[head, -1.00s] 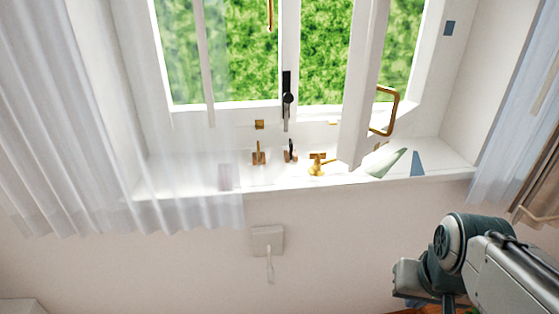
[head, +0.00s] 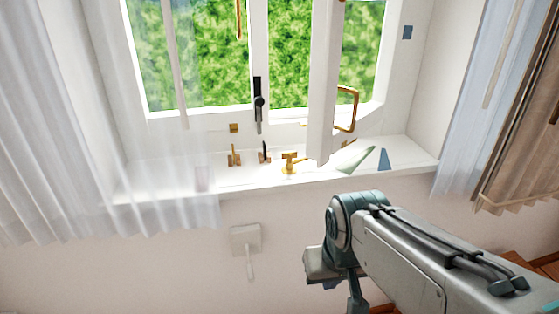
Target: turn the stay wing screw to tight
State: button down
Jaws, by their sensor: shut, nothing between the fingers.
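A brass fitting with a flat T-shaped top (head: 290,160) stands on the sill beside the foot of the open window sash (head: 322,85). It looks like the stay wing screw, but it is too small to tell how tight it is. Two other small fittings stand to its left: an upright brass one (head: 234,156) and a dark one with a copper base (head: 264,153). My arm shows at the lower right, below the sill and apart from these fittings.
The white sill (head: 408,160) also bears a green flat piece (head: 357,161) and a blue one (head: 384,159). A brass loop handle (head: 349,108) projects from the sash. Sheer curtains hang at the left (head: 60,130) and right (head: 478,100). A white wall fitting (head: 245,238) sits below the sill.

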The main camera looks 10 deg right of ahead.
aim_at(289, 156)
jog(key=k, duration=1.1)
jog(key=u, duration=0.8)
jog(key=i, duration=0.85)
jog(key=z, duration=0.45)
jog(key=i, duration=0.85)
jog(key=z, duration=0.85)
